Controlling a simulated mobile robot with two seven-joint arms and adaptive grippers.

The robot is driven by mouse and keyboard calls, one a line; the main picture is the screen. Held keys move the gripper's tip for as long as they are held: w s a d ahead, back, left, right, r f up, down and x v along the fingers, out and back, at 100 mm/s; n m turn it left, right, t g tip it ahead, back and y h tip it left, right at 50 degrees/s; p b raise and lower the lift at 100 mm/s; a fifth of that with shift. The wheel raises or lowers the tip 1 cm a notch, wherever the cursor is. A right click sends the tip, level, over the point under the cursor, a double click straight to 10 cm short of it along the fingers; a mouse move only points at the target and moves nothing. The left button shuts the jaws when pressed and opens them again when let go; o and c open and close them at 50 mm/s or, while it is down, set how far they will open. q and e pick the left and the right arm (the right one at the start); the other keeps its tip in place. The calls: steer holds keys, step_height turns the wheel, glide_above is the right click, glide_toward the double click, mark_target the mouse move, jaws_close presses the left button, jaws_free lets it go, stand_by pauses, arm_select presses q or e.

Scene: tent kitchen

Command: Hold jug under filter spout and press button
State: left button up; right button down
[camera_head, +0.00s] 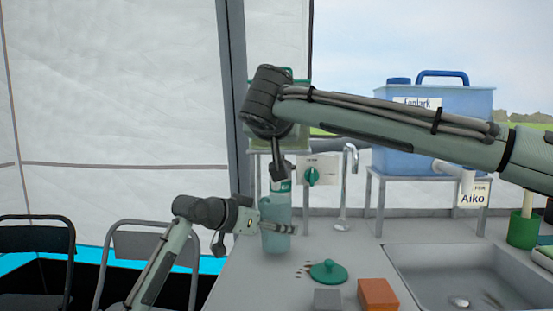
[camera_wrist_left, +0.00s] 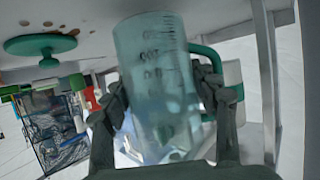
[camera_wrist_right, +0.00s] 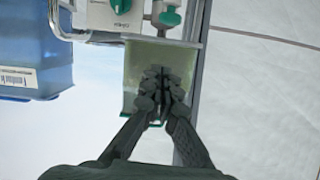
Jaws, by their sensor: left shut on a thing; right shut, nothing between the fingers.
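The jug (camera_head: 276,238) is a translucent pale green jug, upright above the counter. My left gripper (camera_head: 284,229) is shut on the jug's body, fingers on both sides (camera_wrist_left: 160,92). The filter, a translucent greenish container (camera_wrist_right: 147,62), is mostly hidden by my right arm in the head view. A white and green fitting (camera_wrist_right: 168,18) sits at its lower end. My right gripper (camera_head: 279,175) points down, shut and empty, in front of the filter (camera_wrist_right: 162,78). The jug's top lies just below the gripper; spout and button are not clearly visible.
A white panel with a green knob (camera_head: 311,176) and a metal tap (camera_head: 346,190) stand right of the filter. A green lid (camera_head: 328,272), an orange block (camera_head: 378,295) and a grey block (camera_head: 327,299) lie in front. A sink (camera_head: 450,275) and blue tank (camera_head: 480,110) are at right.

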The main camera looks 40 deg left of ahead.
steer(key=w+a+f, duration=0.2)
steer(key=w+f, duration=0.1)
steer(key=f, duration=0.2)
steer(key=shift+a, duration=0.25)
steer(key=shift+f, duration=0.15)
